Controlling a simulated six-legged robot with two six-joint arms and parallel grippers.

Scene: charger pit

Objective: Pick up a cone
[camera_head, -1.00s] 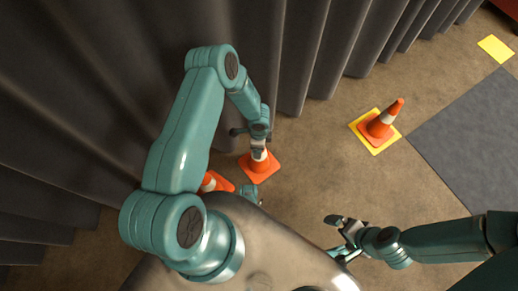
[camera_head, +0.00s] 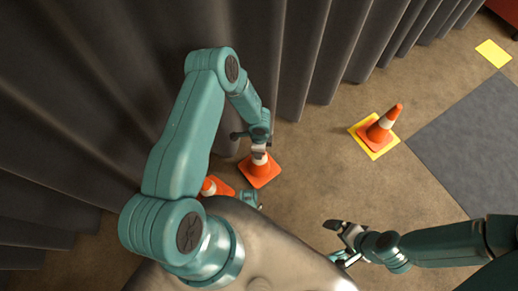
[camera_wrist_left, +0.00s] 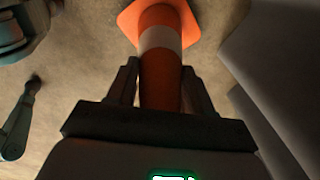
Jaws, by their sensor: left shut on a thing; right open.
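An orange cone with a white band (camera_head: 260,172) is below my left gripper (camera_head: 258,146) in the head view. My left gripper is shut on this cone's upper part. In the left wrist view the cone (camera_wrist_left: 160,40) runs up between the two dark fingers (camera_wrist_left: 159,85), its square orange base at the far end. A second cone (camera_head: 213,187) is to the left, partly hidden by my body. A third cone (camera_head: 380,130) stands upright on a yellow square (camera_head: 361,137) at the right. My right gripper (camera_head: 338,240) is open and empty above the floor.
Grey curtains (camera_head: 290,60) hang along the left and back, close to my left arm. A dark grey mat (camera_head: 470,135) lies at the right, with another yellow square (camera_head: 493,53) beyond it. Brown floor is clear between the cones and my right gripper.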

